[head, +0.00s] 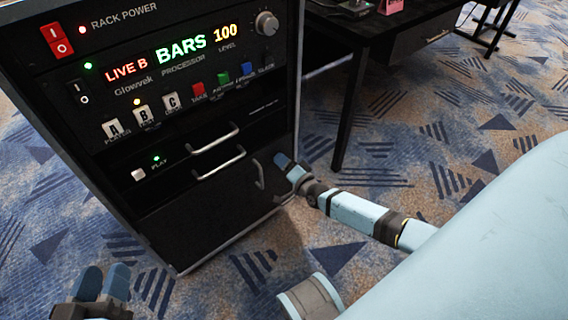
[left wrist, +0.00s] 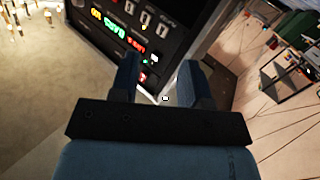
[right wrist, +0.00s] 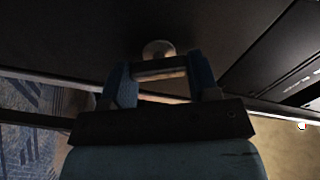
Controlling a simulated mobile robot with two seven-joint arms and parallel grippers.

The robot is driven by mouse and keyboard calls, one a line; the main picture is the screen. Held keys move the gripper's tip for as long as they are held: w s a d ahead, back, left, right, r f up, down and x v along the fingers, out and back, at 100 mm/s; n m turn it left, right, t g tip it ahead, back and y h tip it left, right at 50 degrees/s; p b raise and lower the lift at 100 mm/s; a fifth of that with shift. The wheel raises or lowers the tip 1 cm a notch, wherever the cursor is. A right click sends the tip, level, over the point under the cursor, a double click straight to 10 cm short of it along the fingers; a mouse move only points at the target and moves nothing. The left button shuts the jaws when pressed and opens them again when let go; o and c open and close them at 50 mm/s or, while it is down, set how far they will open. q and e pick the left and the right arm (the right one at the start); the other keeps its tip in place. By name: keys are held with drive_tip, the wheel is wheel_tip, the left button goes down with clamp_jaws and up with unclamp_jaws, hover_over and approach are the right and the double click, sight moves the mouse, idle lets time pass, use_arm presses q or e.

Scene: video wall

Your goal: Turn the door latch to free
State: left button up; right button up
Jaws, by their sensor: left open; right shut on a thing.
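The door latch shows in the right wrist view as a pale bar (right wrist: 158,68) in front of a round mount (right wrist: 158,48) on a dark panel. My right gripper (right wrist: 162,80) is shut on it, one finger at each end of the bar. In the head view my right gripper (head: 283,160) is at the lower right of the black rack's front and hides the latch at its fingertips. My left gripper (head: 102,280) is open and empty at the lower left, with its spread fingers also in the left wrist view (left wrist: 157,80).
The black rack (head: 190,215) carries lit displays, buttons, a knob (head: 265,23) and two silver pull handles (head: 222,164). A thin curved metal piece (head: 258,175) sits left of my right gripper. A dark desk (head: 352,95) stands behind; patterned carpet is open at right.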

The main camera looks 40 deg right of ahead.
use_arm(q)
drive_tip(key=shift+w+a+f+m+b, duration=0.15)
drive_tip(key=shift+w+f+m+b, duration=0.25)
drive_tip(key=shift+b, duration=0.4)
use_arm(e)
drive_tip(key=shift+f+m, duration=0.15)
drive_tip(key=shift+m, duration=2.45)
use_arm(q)
drive_tip(key=shift+s+f, duration=0.1)
drive_tip(key=shift+f, duration=0.05)
use_arm(e)
drive_tip(key=shift+m, duration=0.3)
drive_tip(key=o, duration=0.9)
use_arm(q)
drive_tip(key=shift+n+t, duration=0.6)
drive_tip(key=shift+t, duration=0.1)
drive_tip(key=shift+s+r+p, duration=0.15)
drive_tip(key=shift+r+p, duration=0.9)
drive_tip(key=shift+r, duration=0.15)
drive_tip(key=shift+s+r+p, duration=0.1)
drive_tip(key=shift+r+p, duration=0.95)
drive_tip(key=shift+r, duration=0.15)
use_arm(e)
drive_tip(key=shift+s+d, duration=0.2)
drive_tip(key=shift+s, duration=2.1)
drive_tip(key=shift+s+d, duration=0.15)
drive_tip(key=shift+s, duration=2.15)
drive_tip(key=shift+s+d, duration=0.2)
drive_tip(key=shift+s, duration=2.1)
